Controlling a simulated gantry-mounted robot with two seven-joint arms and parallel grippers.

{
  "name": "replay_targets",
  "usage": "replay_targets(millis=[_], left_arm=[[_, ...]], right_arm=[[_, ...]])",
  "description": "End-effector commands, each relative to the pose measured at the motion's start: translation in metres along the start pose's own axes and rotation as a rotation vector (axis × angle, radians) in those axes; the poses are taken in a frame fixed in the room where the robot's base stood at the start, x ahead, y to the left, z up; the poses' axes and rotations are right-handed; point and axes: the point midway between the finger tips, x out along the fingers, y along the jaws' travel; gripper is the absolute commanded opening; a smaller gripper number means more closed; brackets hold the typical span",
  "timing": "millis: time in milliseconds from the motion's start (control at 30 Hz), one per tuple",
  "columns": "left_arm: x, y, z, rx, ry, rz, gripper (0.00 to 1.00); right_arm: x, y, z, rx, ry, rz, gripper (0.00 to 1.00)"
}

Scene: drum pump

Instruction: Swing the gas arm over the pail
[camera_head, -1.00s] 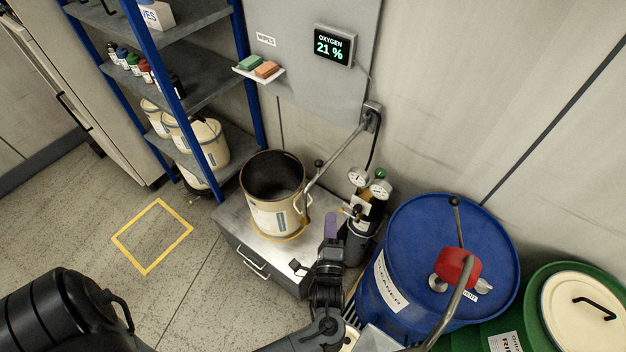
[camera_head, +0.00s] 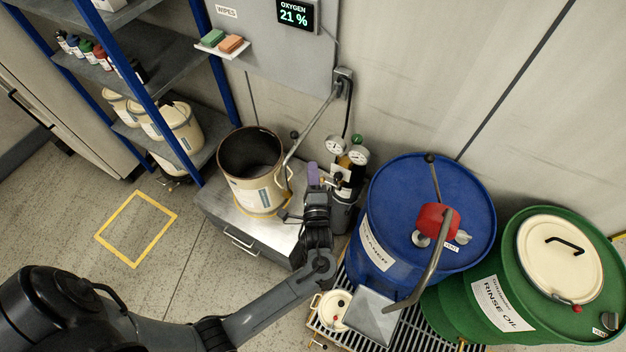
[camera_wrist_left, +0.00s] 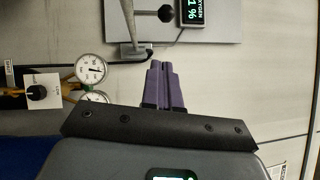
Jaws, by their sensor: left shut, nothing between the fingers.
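The gas arm (camera_head: 313,122) is a grey tube. It runs from a wall bracket down to the right edge of the pail, with a black ball knob near its lower part. Its upper part and knob also show in the left wrist view (camera_wrist_left: 128,22). The cream pail (camera_head: 252,185) stands open and upright on a grey metal cabinet; its inside looks dark. My left gripper (camera_head: 313,173), with purple fingers, is right of the pail and in front of the gas cylinder, apart from the tube. It is shut and empty (camera_wrist_left: 165,85). My right gripper is out of view.
A gas cylinder with gauges (camera_head: 345,160) stands close to my left gripper. A blue drum (camera_head: 390,255) with a red-topped pump and a green drum (camera_head: 465,300) are at the right. Shelving (camera_head: 175,75) stands at the left. A yellow floor square (camera_head: 110,248) is empty.

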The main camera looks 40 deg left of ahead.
Motion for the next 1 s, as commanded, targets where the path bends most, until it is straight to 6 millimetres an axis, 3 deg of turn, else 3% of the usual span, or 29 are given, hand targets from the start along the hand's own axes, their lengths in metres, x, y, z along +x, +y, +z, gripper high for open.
replay_targets(millis=[267,400,1000], left_arm=[[0.052,-0.002,0.000,-0.001,0.000,-0.002,0.00],[0.064,-0.003,0.016,0.002,0.000,-0.002,0.00],[0.076,0.000,0.028,-0.001,0.001,0.000,0.00]], right_arm=[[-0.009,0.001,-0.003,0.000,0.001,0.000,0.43],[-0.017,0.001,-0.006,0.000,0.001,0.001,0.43],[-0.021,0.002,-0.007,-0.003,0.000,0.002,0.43]])
